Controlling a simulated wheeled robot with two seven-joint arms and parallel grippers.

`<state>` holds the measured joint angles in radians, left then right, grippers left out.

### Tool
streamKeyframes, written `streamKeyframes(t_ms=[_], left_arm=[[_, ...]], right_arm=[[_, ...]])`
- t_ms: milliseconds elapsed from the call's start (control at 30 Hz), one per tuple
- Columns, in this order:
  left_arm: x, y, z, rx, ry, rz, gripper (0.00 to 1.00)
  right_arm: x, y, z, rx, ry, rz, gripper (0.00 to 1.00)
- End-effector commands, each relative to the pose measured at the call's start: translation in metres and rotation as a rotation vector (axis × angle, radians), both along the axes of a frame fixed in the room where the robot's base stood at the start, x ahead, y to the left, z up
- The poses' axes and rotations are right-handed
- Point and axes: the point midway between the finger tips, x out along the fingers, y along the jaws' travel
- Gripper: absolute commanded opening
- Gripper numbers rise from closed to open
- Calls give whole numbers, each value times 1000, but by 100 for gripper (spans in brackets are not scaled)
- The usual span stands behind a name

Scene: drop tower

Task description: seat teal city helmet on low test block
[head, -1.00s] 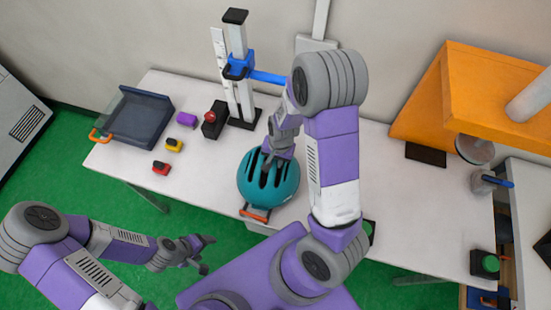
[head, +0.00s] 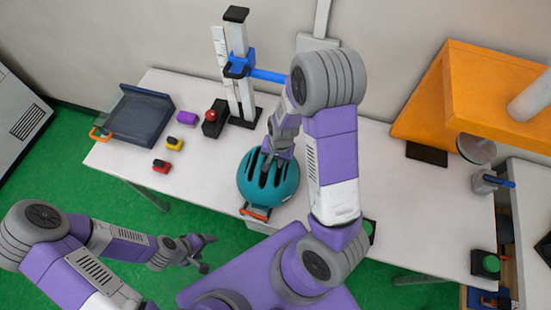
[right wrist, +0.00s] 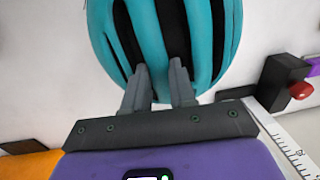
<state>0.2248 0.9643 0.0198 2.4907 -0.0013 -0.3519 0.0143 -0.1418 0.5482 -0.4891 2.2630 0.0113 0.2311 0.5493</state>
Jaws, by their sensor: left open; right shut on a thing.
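The teal helmet (head: 268,183), with dark vent slots, is at the front middle of the white table in the head view. My right gripper (head: 270,160) reaches down onto its top from behind. In the right wrist view the two fingers (right wrist: 160,80) are shut on a teal rib of the helmet (right wrist: 205,30). An orange-red bar (head: 255,213) shows at the helmet's front lower edge. Whatever lies under the helmet is hidden, so I cannot tell if it rests on a block. My left gripper (head: 203,256) is open and empty, low in front of the table.
A drop tower (head: 240,80) with a blue carriage stands behind the helmet. A black box with a red button (head: 211,118) is beside it. Small purple (head: 187,118), yellow (head: 174,144) and red (head: 161,167) pieces and a dark tray (head: 140,118) lie left. An orange housing (head: 470,95) stands right.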

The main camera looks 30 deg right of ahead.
Motion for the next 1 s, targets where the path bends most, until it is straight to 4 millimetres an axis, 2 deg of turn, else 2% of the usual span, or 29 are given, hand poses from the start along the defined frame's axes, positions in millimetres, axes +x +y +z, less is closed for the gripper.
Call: streamKeyframes(t_ms=[733, 767, 933, 1000], left_arm=[[0, 0, -8, 0, 0, 0, 73], [0, 0, -8, 0, 0, 0, 73], [0, 0, -8, 0, 0, 0, 73], [0, 0, -8, 0, 0, 0, 73]], right_arm=[[0, 0, -10, 0, -1, 0, 0], [0, 0, -10, -1, -1, 0, 28], [0, 0, -10, 0, 0, 0, 55], [0, 0, -10, 0, 0, 0, 55]])
